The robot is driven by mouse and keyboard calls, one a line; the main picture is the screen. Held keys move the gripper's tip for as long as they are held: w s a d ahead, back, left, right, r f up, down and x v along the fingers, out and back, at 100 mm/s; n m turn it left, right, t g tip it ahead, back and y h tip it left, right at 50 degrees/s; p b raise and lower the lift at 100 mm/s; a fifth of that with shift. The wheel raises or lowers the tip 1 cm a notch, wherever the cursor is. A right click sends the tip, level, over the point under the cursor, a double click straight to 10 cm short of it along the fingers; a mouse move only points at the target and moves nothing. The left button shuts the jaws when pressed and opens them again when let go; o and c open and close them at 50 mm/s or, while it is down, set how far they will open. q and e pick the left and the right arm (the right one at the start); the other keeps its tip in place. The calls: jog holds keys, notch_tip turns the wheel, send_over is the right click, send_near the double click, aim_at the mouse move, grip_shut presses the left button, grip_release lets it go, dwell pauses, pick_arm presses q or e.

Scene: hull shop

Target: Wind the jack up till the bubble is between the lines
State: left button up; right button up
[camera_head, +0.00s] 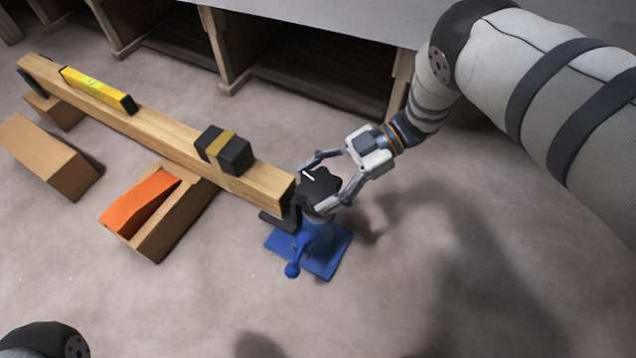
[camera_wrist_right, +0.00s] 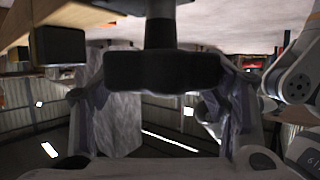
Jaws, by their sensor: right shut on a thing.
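A blue jack (camera_head: 318,243) stands on the floor at the right end of a long wooden beam (camera_head: 160,133). A black knob (camera_head: 318,190) with a white mark tops the jack. My right gripper (camera_head: 328,182) is shut on this knob, with a finger on either side; the knob also shows between the fingers in the right wrist view (camera_wrist_right: 163,70). A yellow spirit level (camera_head: 97,88) lies on the beam toward its left end. Its bubble is too small to read. My left gripper is not in view; only a piece of my arm shows at the lower left.
A black block with a yellow band (camera_head: 225,150) sits on the beam. An orange wedge (camera_head: 140,203) lies on a wooden block (camera_head: 172,225) under the beam. Other brown blocks (camera_head: 45,157) stand at left. The floor at front is clear.

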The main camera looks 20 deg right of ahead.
jog(key=shift+s+f+g, duration=0.15)
jog(key=shift+f+g, duration=0.05)
jog(key=shift+g, duration=0.1)
jog(key=o, duration=0.8)
jog(key=shift+r, duration=0.1)
jog(key=shift+o, duration=0.2)
jog(key=shift+d, duration=0.15)
jog(key=v, duration=1.1)
jog(key=shift+d+r, duration=0.25)
jog(key=shift+d, duration=0.1)
